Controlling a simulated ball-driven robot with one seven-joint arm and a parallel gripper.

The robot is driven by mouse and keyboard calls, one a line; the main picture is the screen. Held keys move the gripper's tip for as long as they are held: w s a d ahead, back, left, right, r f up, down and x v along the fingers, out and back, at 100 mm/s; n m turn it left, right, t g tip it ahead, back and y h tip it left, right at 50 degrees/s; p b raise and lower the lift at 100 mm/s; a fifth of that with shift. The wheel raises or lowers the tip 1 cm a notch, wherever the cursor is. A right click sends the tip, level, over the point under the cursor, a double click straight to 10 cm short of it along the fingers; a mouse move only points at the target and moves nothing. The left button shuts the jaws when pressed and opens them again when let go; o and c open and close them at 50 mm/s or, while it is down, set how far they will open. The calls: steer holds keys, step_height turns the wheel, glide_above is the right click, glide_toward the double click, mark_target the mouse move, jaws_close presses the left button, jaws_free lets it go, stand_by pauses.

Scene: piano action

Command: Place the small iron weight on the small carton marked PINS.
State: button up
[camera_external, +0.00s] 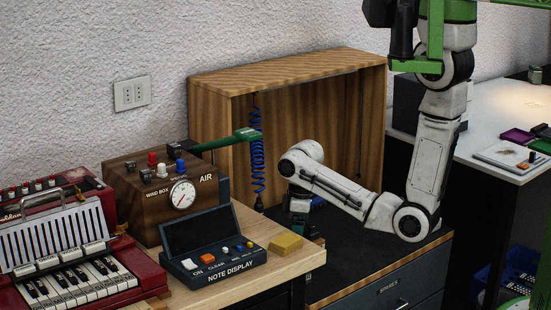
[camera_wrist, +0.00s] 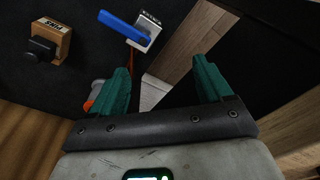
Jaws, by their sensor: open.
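The small carton marked PINS (camera_wrist: 63,42) is tan and shows at the upper left of the wrist view. A small dark piece with a round knob (camera_wrist: 42,49), which looks like the iron weight, overlaps the carton's lower left part. I cannot tell whether it rests on the carton or stands against it. My gripper (camera_wrist: 162,85) has its green fingers wide apart with nothing held between them. The carton and dark piece lie to the left, outside the fingers. In the external view my gripper (camera_external: 300,212) is low in the wooden cabinet, partly hidden.
A blue bar (camera_wrist: 124,26) lies by a pale metal block (camera_wrist: 149,30) ahead of the fingers. A grey and orange thing is partly hidden behind the left finger. The wooden cabinet (camera_external: 209,105) encloses the area; a yellow block (camera_external: 286,243) sits on the bench. A blue coil hangs nearby.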

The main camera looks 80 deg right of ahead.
steer(key=s+a+r, duration=0.2)
steer(key=s+a, duration=0.9)
steer(key=a, duration=0.1)
steer(key=shift+s+r+h, duration=0.3)
steer(key=shift+s+r, duration=0.05)
steer(key=shift+a, duration=0.1)
step_height(320, 180, up, 3)
steer(key=p, duration=0.2)
steer(key=shift+f+p, duration=0.15)
steer(key=shift+p, duration=0.2)
